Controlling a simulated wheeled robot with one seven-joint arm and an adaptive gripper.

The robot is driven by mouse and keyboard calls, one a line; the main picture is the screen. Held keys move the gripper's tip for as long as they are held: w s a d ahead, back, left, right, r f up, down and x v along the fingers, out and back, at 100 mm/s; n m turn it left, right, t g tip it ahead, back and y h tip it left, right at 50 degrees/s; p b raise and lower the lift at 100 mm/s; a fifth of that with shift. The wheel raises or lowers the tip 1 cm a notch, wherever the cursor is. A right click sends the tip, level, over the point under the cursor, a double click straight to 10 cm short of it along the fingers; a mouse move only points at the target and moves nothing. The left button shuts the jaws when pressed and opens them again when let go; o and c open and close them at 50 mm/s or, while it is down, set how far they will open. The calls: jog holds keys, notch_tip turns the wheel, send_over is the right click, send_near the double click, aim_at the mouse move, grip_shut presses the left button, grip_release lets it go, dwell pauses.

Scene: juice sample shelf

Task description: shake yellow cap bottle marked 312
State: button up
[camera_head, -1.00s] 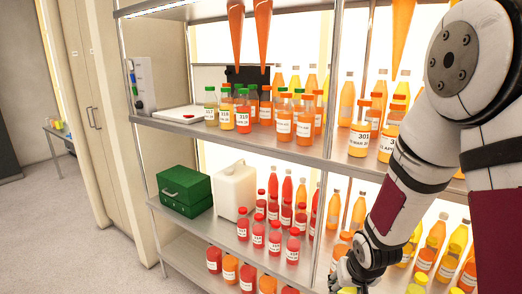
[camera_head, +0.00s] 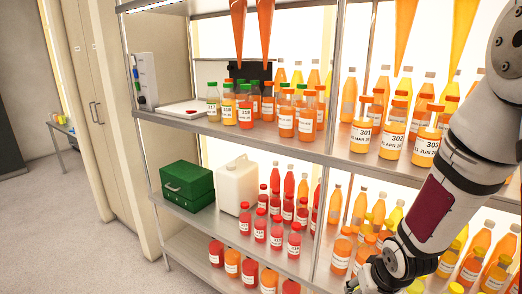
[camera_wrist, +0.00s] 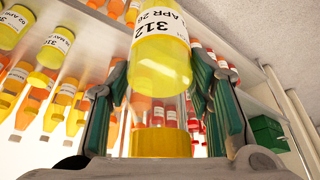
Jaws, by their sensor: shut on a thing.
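The bottle marked 312 (camera_wrist: 160,62) fills the upper middle of the wrist view. It has yellow juice, a white label and a clear stretch of wall. Its yellow cap (camera_wrist: 160,143) points toward the bottom of that picture. My gripper (camera_wrist: 165,88) is shut on this bottle, with one green-padded finger on each side. The held bottle cannot be made out there.
A metal shelf rack (camera_head: 240,140) holds rows of orange, red and yellow bottles. Orange bottles marked 301 (camera_head: 362,134) and 302 (camera_head: 428,148) stand on its upper shelf. A green box (camera_head: 187,186) and a white canister (camera_head: 237,184) stand lower left. Open floor (camera_head: 80,230) lies at left.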

jog(key=w+a, duration=0.4)
jog(key=a, duration=0.2)
dwell(3.3)
dwell(0.8)
jog(key=w+d, duration=0.4)
jog(key=w, duration=0.2)
jog(key=s+a, duration=0.4)
jog(key=s, duration=0.2)
dwell(1.0)
